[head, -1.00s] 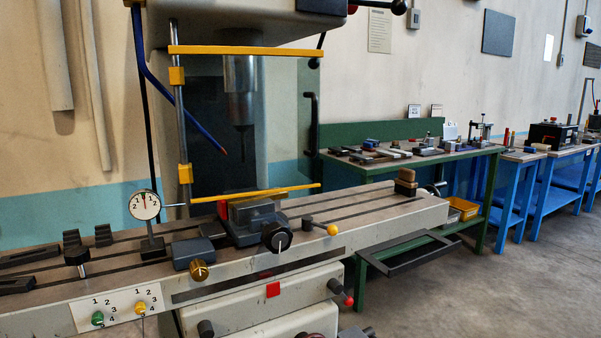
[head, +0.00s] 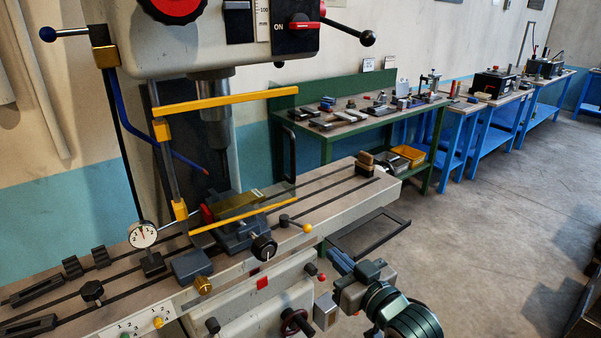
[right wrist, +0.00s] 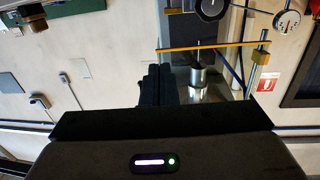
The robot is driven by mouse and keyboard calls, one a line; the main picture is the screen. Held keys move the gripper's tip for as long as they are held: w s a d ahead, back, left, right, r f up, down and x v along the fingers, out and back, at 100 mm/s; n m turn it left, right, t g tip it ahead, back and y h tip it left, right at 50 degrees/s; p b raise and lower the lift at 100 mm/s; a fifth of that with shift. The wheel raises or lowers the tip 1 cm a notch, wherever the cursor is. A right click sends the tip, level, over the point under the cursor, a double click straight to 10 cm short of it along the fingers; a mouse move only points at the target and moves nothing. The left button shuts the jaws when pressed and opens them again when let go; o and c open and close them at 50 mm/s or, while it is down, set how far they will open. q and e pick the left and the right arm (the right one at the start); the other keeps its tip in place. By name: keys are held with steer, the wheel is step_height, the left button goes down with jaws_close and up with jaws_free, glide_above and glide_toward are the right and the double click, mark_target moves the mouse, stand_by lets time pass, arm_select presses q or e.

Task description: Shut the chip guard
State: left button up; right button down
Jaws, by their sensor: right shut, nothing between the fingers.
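The chip guard (head: 225,101) is a clear panel between two yellow bars, hinged on a grey post at its left. It spans the front of the spindle (head: 215,125) and the vise (head: 240,232). Its black handle (head: 291,153) stands at its right edge. I cannot tell exactly how far it is swung. My right gripper (head: 338,262) is shut and empty, below and right of the guard, in front of the machine table and apart from the guard. In the right wrist view the shut fingers (right wrist: 157,85) show below the guard's yellow bar (right wrist: 205,46). My left gripper is out of view.
The slotted machine table (head: 335,190) carries a dial gauge (head: 142,235), the vise and clamps. A green bench (head: 345,130) stands behind. Floor at right is clear.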

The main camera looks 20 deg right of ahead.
step_height(320, 180, up, 6)
steer(key=w+p, duration=0.1)
steer(key=p, duration=0.5)
glide_toward(294, 190)
steer(key=w, duration=0.3)
steer(key=w+a, duration=0.1)
steer(key=w, duration=0.1)
steer(key=shift+w, duration=0.35)
steer(key=shift+w+f, duration=0.1)
steer(key=shift+w, duration=0.45)
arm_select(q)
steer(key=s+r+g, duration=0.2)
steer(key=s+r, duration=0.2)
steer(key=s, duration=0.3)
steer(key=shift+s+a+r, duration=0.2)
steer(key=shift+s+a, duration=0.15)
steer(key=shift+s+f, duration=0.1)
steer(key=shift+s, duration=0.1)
arm_select(e)
steer(key=w, duration=0.3)
steer(key=shift+r, duration=0.25)
